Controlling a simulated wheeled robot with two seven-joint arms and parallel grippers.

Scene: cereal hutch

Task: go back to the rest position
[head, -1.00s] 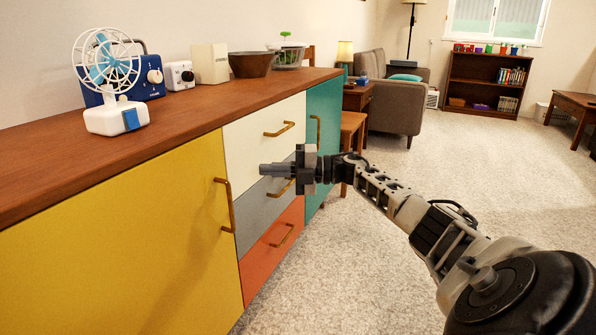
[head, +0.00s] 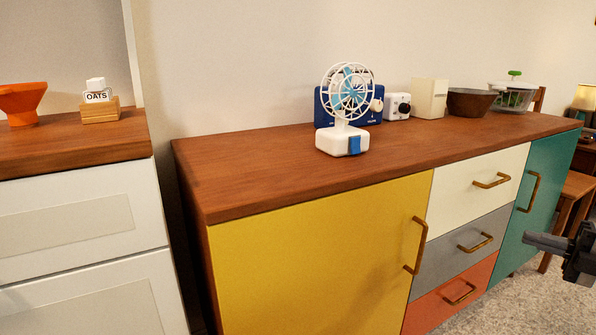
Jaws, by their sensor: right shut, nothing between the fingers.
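My right gripper (head: 548,243) shows at the right edge of the head view, shut and empty. It is in front of the teal door (head: 545,190) of the sideboard, apart from the handles as far as I can see. Most of my right arm is out of the picture. My left gripper is not in view. The sideboard (head: 250,187) has a wooden top, a yellow door (head: 310,260), a cream drawer (head: 470,190), a grey drawer (head: 450,252) and an orange drawer (head: 440,302). The doors and drawers look shut.
A white and blue fan (head: 342,140), a blue box with a knob (head: 325,112), a small white device (head: 397,106), a cream box (head: 429,98) and a brown bowl (head: 471,102) stand on the top. A white cabinet (head: 80,220) at left holds an orange bowl (head: 22,102) and an oats block (head: 97,96).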

